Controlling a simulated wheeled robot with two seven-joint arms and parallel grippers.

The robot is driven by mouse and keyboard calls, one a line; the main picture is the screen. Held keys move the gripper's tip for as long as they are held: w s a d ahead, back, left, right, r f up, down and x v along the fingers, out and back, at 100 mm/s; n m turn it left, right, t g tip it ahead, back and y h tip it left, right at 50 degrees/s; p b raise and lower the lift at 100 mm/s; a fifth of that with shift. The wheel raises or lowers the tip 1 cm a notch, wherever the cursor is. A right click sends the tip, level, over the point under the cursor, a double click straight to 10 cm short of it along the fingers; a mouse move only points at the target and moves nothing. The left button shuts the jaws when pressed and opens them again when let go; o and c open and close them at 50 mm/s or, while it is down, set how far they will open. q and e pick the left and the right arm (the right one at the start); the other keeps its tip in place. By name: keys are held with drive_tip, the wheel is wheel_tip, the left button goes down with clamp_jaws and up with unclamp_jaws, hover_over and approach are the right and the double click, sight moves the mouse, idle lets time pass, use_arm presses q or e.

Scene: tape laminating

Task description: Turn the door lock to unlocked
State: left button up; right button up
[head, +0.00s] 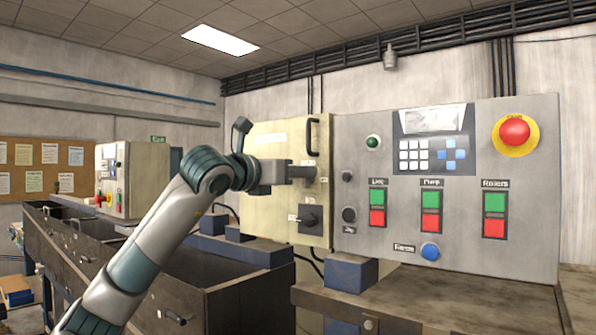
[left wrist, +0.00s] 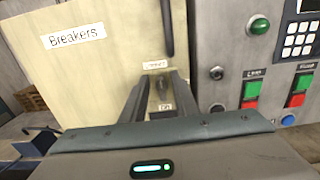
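The cream breaker cabinet door (head: 272,140) stands upright with a black handle (head: 314,137); the left wrist view shows its "Breakers" label (left wrist: 73,36). My left gripper (head: 308,172) is at the door's right side, below the handle. In the left wrist view, the small dark door lock (left wrist: 163,86) lies between the two fingertips of my left gripper (left wrist: 163,80), with a small label above and another below. The fingers look apart, with a gap; I cannot tell whether they touch the lock. In the head view the gripper hides the lock. My right gripper is not in view.
A black rotary switch (head: 310,217) sits on the door below my gripper. Right of it is a grey control panel (head: 370,250) with a red emergency button (head: 515,130), coloured buttons and a keypad. A dark machine bed (head: 215,290) lies below.

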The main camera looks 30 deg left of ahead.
use_arm(q)
clamp_jaws()
drive_tip(key=shift+m, duration=0.3)
drive_tip(key=m+b, duration=0.1)
drive_tip(key=m, duration=0.5)
drive_tip(key=d+f+m+b, duration=0.1)
drive_tip(key=m+b, duration=0.1)
drive_tip(key=m, duration=0.3)
drive_tip(key=d+f+m+b, duration=0.1)
drive_tip(key=m+b, duration=0.1)
drive_tip(key=m, duration=0.4)
drive_tip(key=shift+m, duration=0.3)
idle(0.4)
unclamp_jaws()
drive_tip(key=shift+s, duration=0.15)
